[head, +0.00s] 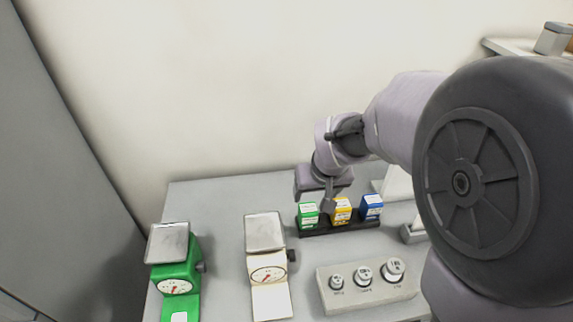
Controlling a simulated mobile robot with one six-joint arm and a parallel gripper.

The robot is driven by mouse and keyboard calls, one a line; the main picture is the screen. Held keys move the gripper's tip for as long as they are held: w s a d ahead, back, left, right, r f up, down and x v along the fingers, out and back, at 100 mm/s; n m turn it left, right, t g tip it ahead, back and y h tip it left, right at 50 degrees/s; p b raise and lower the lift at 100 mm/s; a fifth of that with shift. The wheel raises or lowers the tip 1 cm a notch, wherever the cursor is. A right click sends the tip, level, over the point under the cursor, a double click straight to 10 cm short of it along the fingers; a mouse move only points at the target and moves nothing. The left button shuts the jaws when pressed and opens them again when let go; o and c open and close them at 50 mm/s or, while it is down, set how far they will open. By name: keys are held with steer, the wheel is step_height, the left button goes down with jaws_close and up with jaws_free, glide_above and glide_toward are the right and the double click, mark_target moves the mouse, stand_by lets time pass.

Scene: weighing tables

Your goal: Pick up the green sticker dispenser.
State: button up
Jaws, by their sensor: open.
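The green sticker dispenser (308,215) stands at the left end of a dark rack (342,230) on the grey table. A yellow dispenser (341,211) is in the middle of the rack and a blue one (371,207) at its right end. My gripper (328,204) is open and hangs over the rack from behind, its visible finger between the green and yellow dispensers in the picture. It appears empty. I cannot tell its exact height or whether it touches either dispenser. The other finger is hidden.
A green scale (178,275) and a cream scale (266,262) stand to the left on the grey table (217,208). A block with several weights (366,291) lies in front of the rack. A wall rises behind. My arm covers the right side.

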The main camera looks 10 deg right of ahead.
mark_target(310, 207)
steer(key=b+x, duration=0.2)
steer(key=x, duration=0.8)
steer(key=shift+d+b, duration=0.15)
steer(key=shift+b, duration=0.2)
steer(key=x, duration=0.1)
steer(key=b+x, duration=0.1)
steer(key=x, duration=0.1)
steer(key=b+x, duration=0.1)
steer(key=x, duration=0.1)
steer(key=shift+s+a+f, duration=0.2)
steer(key=shift+a+f, duration=0.05)
steer(key=shift+r, duration=0.1)
steer(key=c, duration=0.3)
jaws_close()
step_height(310, 207, up, 10)
steer(key=p, duration=0.3)
steer(key=shift+p, duration=0.3)
